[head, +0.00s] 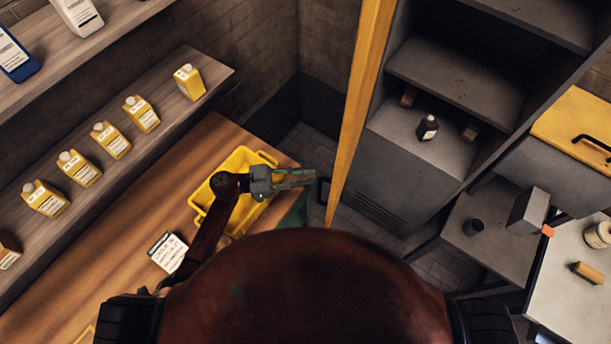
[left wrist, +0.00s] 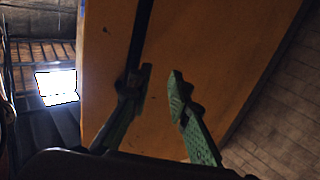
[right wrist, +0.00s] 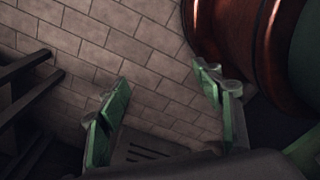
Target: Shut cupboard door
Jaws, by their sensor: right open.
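The grey cupboard (head: 420,150) stands right of centre in the head view. Its yellow door (head: 357,100) stands open, seen nearly edge-on, and hides part of the cupboard's left side. A dark handle (head: 322,191) sits low on the door's left face. My left gripper (head: 314,177) is at this handle, its fingers apart. In the left wrist view the door (left wrist: 205,60) fills the middle, and the dark handle (left wrist: 140,40) runs down to the left finger; I cannot tell whether they touch. My right gripper (right wrist: 162,76) is open and empty, facing a tiled surface.
A wooden bench with a yellow crate (head: 227,208) lies under my left arm. Shelves with several yellow bottles (head: 110,140) are at left. Small bottles (head: 427,128) stand inside the cupboard. Another yellow panel with a black handle (head: 590,143) and tables are at right.

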